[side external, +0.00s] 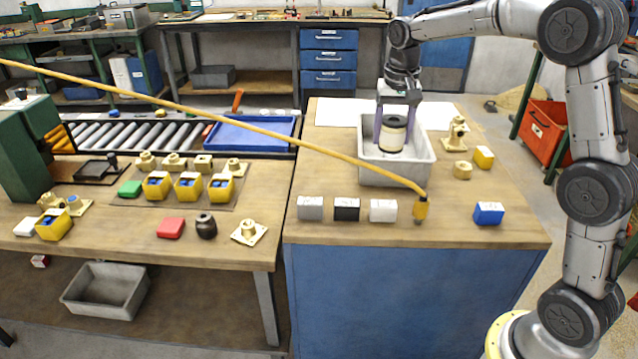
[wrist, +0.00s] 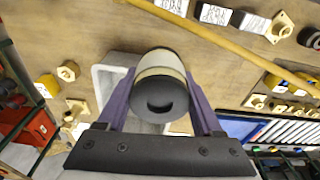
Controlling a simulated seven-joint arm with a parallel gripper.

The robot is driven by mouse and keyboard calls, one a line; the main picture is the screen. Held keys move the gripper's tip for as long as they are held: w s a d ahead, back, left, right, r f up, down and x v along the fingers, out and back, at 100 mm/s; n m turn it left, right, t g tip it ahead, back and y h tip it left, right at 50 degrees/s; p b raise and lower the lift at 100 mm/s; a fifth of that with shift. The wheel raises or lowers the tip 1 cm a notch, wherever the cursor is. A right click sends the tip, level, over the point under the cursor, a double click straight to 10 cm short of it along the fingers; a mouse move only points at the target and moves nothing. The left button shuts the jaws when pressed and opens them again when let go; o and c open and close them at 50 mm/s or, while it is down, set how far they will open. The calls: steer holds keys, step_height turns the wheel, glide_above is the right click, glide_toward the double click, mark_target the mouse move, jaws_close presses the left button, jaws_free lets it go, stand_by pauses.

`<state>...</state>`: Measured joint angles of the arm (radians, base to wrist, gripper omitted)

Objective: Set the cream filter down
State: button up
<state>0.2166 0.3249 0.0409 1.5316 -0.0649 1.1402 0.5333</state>
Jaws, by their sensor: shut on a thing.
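The cream filter (side external: 390,138) is a cream cylinder with a black top that has a dark round recess. My gripper (side external: 392,118) is shut on it, with a purple finger on each side. In the side view the filter appears upright, over or inside the grey bin (side external: 427,168); I cannot tell whether its base touches the bin floor. In the wrist view the filter (wrist: 160,85) sits between the fingers and hides much of the bin (wrist: 103,80).
A yellow hose (side external: 300,142) crosses the bench in front of the bin. Brass parts (side external: 457,135) and a yellow box (side external: 484,156) lie right of the bin. A white sheet (side external: 338,112) lies behind.

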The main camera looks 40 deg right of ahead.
steer(key=w+a+f+n, duration=0.2)
steer(key=w+a, duration=0.1)
steer(key=a, duration=0.5)
glide_above(318, 181)
steer(key=s, duration=0.1)
step_height(318, 181, down, 9)
steer(key=shift+a+f, duration=0.15)
steer(key=shift+w+f, duration=0.4)
steer(key=shift+f, duration=0.2)
steer(key=shift+s+f, duration=0.1)
steer(key=shift+f, duration=1.25)
steer(key=shift+f, duration=0.2)
steer(key=o, duration=1.4)
steer(key=shift+r, duration=0.1)
